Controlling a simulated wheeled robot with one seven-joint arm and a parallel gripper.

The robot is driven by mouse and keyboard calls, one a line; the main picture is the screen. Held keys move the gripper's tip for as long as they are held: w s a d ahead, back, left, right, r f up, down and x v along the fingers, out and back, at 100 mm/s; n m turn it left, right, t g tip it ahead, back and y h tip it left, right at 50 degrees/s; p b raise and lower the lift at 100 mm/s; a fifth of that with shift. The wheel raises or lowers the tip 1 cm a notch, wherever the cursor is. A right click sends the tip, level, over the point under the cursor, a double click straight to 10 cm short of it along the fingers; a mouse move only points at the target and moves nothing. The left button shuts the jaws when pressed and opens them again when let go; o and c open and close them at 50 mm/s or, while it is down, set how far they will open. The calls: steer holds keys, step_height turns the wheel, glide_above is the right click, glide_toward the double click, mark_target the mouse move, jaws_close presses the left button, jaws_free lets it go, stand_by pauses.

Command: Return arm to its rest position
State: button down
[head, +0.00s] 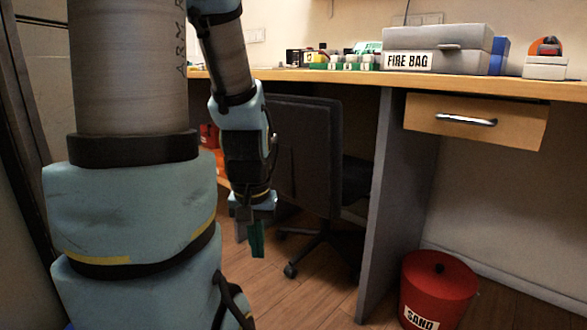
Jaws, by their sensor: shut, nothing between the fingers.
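My arm hangs down on the left of the head view, with its large links close to the camera. My gripper (250,238) points downward below the height of the desk top, in front of the black office chair. Its fingers look closed, and nothing shows between them. The gripper is clear of the desk and floor, and I cannot tell how close it is to the chair.
A wooden desk (330,78) carries a grey fire bag case (436,47) and small items. A black office chair (303,150) stands under it. A drawer (475,122) and a red sand bucket (437,290) are at right. Open wooden floor (312,305) lies between.

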step_height(320, 180, up, 38)
steer(key=p, duration=3.5)
steer(key=shift+w+d+p, duration=0.2)
steer(key=shift+w+p, duration=0.2)
